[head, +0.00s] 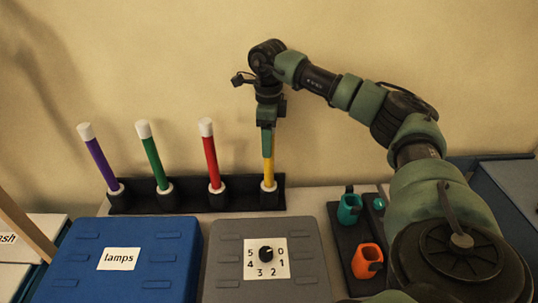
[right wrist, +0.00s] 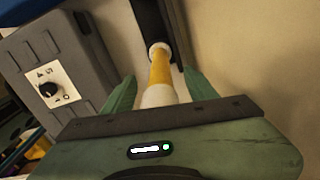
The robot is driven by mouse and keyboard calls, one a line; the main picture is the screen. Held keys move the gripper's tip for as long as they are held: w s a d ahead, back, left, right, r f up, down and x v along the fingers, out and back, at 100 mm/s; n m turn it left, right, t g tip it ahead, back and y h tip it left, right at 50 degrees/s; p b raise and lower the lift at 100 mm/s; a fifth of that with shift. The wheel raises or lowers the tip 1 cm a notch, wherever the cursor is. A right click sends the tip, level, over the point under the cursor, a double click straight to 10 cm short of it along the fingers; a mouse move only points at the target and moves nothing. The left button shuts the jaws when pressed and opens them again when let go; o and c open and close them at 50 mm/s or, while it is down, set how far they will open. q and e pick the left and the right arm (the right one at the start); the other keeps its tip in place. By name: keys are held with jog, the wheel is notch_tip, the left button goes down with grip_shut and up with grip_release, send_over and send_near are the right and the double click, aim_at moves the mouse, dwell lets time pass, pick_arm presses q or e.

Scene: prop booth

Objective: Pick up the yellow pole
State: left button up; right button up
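The yellow pole (head: 268,172) stands upright in the rightmost white-ringed socket of a black rack (head: 240,203). My right gripper (head: 267,150) points down over the pole's upper part and hides its top in the head view. In the right wrist view the yellow pole (right wrist: 161,70) with its white end runs between the two green fingers of my right gripper (right wrist: 160,95). The fingers are apart, with a small gap showing on each side of the pole. My left gripper is not in view.
Purple (head: 101,163), green (head: 153,160) and red (head: 211,160) poles lean in the same rack. In front are a blue lamps case (head: 80,250) and a grey dial box (head: 305,240). A dark holder with teal (head: 348,209) and orange (head: 366,262) cups is at the right.

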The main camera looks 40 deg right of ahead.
grip_shut()
dwell(1.3)
